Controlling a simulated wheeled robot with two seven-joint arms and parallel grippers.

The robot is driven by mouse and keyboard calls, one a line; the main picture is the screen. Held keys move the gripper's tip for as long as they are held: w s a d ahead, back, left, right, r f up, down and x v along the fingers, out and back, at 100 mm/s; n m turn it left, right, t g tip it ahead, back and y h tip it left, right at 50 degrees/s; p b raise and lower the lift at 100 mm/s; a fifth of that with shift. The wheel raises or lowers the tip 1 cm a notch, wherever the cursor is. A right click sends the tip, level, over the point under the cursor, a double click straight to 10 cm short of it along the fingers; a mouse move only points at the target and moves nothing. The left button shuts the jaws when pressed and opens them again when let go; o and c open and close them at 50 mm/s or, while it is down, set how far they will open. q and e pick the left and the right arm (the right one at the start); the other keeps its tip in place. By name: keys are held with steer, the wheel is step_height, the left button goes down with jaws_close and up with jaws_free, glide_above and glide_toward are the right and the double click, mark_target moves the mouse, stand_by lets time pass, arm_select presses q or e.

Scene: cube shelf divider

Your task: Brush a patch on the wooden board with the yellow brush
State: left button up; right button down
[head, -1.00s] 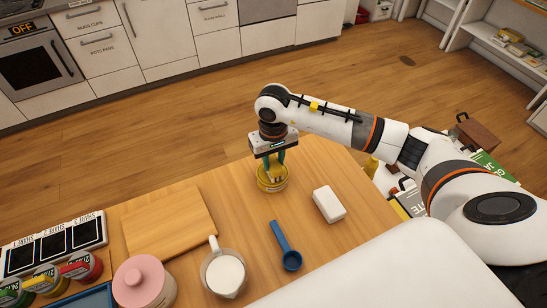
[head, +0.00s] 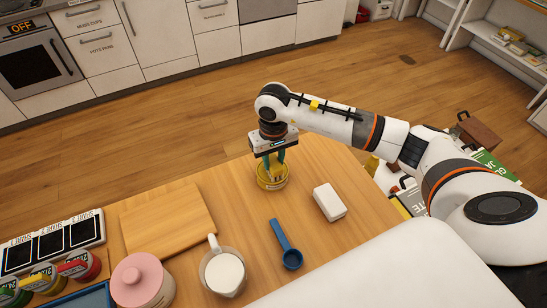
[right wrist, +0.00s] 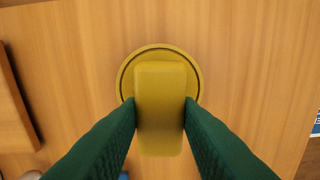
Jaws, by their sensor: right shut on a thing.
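My right gripper (head: 274,165) points straight down with its green fingers shut on the yellow brush (right wrist: 160,105), whose blocky handle fills the gap between them in the right wrist view. My left gripper is out of view.
On the table (head: 232,200) are a white block (head: 329,202), a blue spoon (head: 285,243), a white-filled jug (head: 224,272) and a pink-lidded jar (head: 140,282). Several small jars and a dark-panelled rack (head: 50,243) stand at the left. Bare table separates pot and board.

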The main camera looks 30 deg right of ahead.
mark_target(274, 161)
steer(key=shift+f+b, duration=0.15)
steer(key=shift+b, duration=0.2)
stand_by(1.1)
step_height(274, 161, up, 2)
steer(key=shift+p, duration=0.45)
steer(key=shift+r+p, duration=0.9)
steer(key=shift+r, duration=1.7)
